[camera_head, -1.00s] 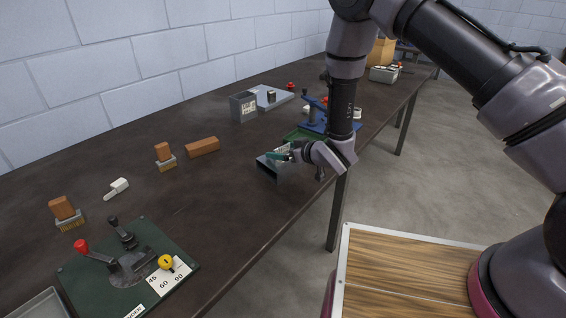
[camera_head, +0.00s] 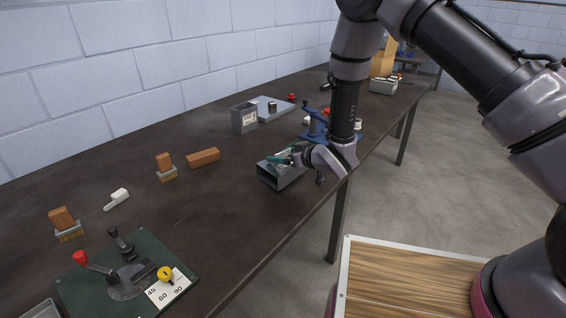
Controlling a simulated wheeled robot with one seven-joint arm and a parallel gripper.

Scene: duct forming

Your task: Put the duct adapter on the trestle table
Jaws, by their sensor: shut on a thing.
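The duct adapter looks like a grey, rectangular sheet-metal piece (camera_head: 283,177) with an open dark end facing left, at the front edge of the long dark table. My gripper (camera_head: 284,158) is shut on its upper side, with teal fingertips at the metal. The wrist hides the adapter's right part. Whether its underside touches the tabletop or hangs just above it, I cannot tell. The long dark table (camera_head: 150,215) runs from front left to back right. I cannot tell whether it is the trestle table.
A green plate with levers (camera_head: 125,275) lies at the front left. A blue fixture (camera_head: 314,124) is behind my gripper. A wood-topped surface (camera_head: 410,285) is at lower right.

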